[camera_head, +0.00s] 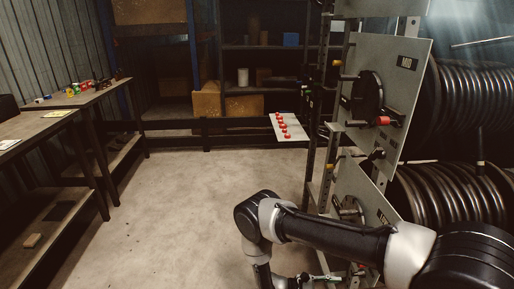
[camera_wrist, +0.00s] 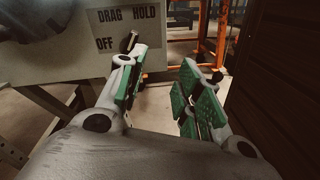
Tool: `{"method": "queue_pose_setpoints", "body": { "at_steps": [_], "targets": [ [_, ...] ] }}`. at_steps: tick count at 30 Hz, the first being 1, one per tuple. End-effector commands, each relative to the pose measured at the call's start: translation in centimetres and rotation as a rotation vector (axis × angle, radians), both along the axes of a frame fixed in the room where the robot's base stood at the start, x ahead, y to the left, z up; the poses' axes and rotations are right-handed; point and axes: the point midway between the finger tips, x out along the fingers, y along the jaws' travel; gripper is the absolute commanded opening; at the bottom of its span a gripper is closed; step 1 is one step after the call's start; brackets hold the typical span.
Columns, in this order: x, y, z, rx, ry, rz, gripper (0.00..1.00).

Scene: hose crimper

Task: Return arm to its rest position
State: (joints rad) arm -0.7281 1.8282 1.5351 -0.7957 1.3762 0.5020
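My arm reaches in from the right in the head view and bends downward at its elbow near the bottom middle. My gripper (camera_wrist: 168,95) shows in the wrist view with its two green-padded fingers spread apart and nothing between them. In the head view its end is at the bottom edge and mostly cut off. In the wrist view a grey panel (camera_wrist: 80,62) marked DRAG, HOLD and OFF is just beyond the left finger. A small lever (camera_wrist: 132,41) on that panel shows close behind the left fingertip; I cannot tell whether they touch.
A rack with grey panels (camera_head: 403,53) and large black hose reels (camera_head: 478,105) stands at the right, close to my arm. Workbenches (camera_head: 68,98) line the left. A tilted panel with red buttons (camera_head: 287,126) is at the back. The concrete floor (camera_head: 175,200) between is clear.

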Motion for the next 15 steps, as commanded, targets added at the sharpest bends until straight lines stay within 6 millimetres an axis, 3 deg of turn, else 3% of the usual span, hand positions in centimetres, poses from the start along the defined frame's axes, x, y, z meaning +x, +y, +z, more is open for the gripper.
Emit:
{"method": "queue_pose_setpoints", "body": {
  "at_steps": [1,4,11,15],
  "targets": [
    [-1.8,-0.9,0.6,0.001,0.053,-0.042,0.35],
    [-2.6,0.0,3.6,0.063,0.1,-0.134,0.35],
    [-1.8,2.3,10.7,0.221,0.095,-0.298,0.35],
    [-0.7,3.6,16.8,0.361,0.052,-0.405,0.35]
  ]
}}
